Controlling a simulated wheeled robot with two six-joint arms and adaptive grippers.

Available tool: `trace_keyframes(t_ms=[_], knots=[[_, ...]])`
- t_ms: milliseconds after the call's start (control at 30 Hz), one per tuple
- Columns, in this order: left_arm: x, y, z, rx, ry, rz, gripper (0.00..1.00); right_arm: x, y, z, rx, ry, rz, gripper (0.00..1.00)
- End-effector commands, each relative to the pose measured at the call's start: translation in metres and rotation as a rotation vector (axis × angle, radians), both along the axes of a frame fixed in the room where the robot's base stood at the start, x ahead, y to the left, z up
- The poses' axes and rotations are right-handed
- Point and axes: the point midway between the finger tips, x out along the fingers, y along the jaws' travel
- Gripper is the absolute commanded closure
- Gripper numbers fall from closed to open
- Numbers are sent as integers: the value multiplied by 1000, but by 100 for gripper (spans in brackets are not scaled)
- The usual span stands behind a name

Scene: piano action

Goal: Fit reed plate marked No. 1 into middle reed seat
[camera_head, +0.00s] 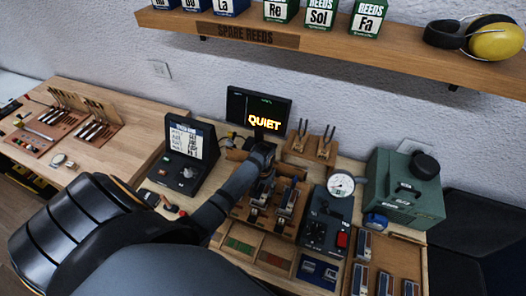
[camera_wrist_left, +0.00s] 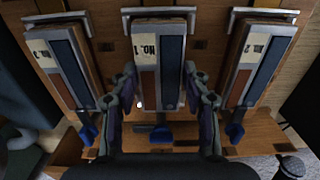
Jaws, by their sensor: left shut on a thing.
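The reed plate marked No. 1 (camera_wrist_left: 146,75) is in the centre of the left wrist view, a pale metal plate with a dark blue strip. My left gripper (camera_wrist_left: 159,80) has one finger on each side of it and is shut on it. The plate lies lengthwise at the middle reed seat, its upper end at a metal bracket (camera_wrist_left: 158,11); I cannot tell whether it is fully down. In the head view my left gripper (camera_head: 262,160) is over the wooden action block, and its fingers hide much of the plate. My right gripper is not in view.
Similar plates flank it, one at left (camera_wrist_left: 65,60) and one marked No. 2 at right (camera_wrist_left: 250,65), with little side room. Blue tabs (camera_wrist_left: 160,135) lie below. A monitor (camera_head: 258,110) reading QUIET, a dial gauge (camera_head: 341,184) and a green case (camera_head: 405,190) stand around.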

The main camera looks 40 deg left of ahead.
Motion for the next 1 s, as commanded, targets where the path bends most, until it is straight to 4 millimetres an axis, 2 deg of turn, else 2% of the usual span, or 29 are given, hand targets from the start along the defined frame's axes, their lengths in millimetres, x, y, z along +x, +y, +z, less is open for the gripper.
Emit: trace_keyframes(t_ms=[167,200,400,667,767,867,1000], knots=[[0,0,0,0,-1,0,89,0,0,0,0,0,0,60],[0,0,1,0,-1,0,51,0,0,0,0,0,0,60],[0,0,0,0,0,0,27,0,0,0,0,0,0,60],[0,0,0,0,0,0,27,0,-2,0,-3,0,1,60],[1,0,7,-1,-2,0,27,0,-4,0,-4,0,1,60],[1,0,25,0,-4,0,27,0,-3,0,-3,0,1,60],[1,0,60,1,-6,-1,27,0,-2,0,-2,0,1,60]])
